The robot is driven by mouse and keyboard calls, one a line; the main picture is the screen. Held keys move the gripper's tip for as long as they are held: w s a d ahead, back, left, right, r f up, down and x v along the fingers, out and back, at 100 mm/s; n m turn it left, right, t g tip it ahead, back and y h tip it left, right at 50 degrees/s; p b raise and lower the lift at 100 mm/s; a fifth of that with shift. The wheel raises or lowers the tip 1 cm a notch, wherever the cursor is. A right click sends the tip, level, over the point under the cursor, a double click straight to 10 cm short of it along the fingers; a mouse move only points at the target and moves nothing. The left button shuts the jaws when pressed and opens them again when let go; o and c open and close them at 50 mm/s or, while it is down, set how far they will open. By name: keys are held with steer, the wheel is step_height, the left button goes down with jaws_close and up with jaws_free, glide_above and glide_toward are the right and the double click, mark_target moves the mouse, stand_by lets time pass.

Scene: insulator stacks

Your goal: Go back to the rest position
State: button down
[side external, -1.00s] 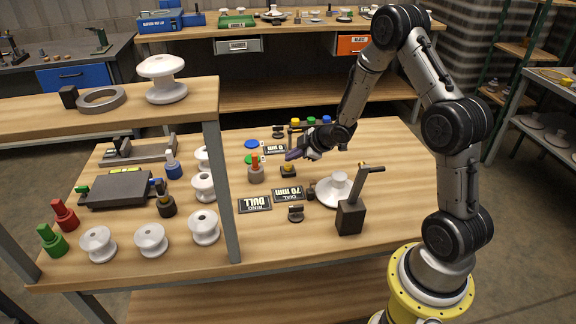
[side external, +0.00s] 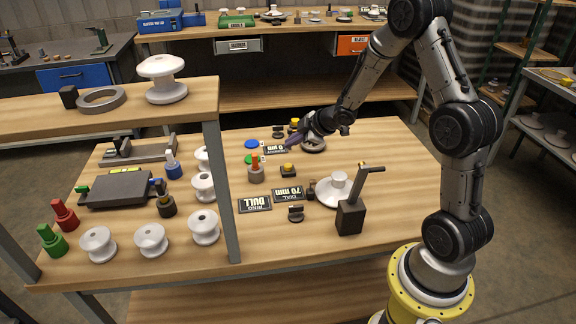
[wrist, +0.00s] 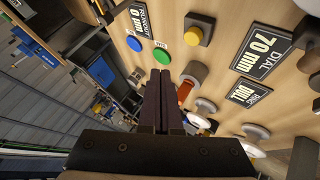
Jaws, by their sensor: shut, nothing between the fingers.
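My gripper (side external: 293,141) is above the far middle part of the wooden bench (side external: 380,230) in the side view, close to the small plate sign there. In the wrist view its two dark fingers (wrist: 161,100) lie together with nothing between them. My arm is bent, and the gripper points left and slightly down. No rest position is marked in the views.
A blue disc (wrist: 134,43), a green disc (wrist: 161,55) and a yellow-topped block (side external: 288,170) are near the gripper. The bench's right side is clear.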

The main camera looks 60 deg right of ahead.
stand_by(0.3)
steer(key=a+r+n+t, duration=0.15)
steer(key=a+r, duration=0.25)
steer(key=r, duration=0.4)
steer(key=a+r+m+t, duration=0.15)
steer(key=a+r, duration=0.25)
steer(key=r, duration=0.5)
steer(key=s+a+r+m+h, duration=0.2)
steer(key=s+a+r, duration=0.2)
steer(key=s+r, duration=0.4)
steer(key=s+a+f+m+g, duration=0.1)
steer(key=s+f+m+g, duration=0.1)
steer(key=s, duration=0.5)
steer(key=s+a+f+m+g+y, duration=0.1)
steer(key=s+a+f+m+g, duration=0.1)
steer(key=s, duration=0.5)
steer(key=s+a+f+m+g+y, duration=0.1)
steer(key=s+f, duration=0.3)
steer(key=s, duration=0.4)
steer(key=shift+a+f+m+g, duration=0.2)
steer(key=shift+a+m+g, duration=0.5)
steer(key=shift+a+g, duration=0.1)
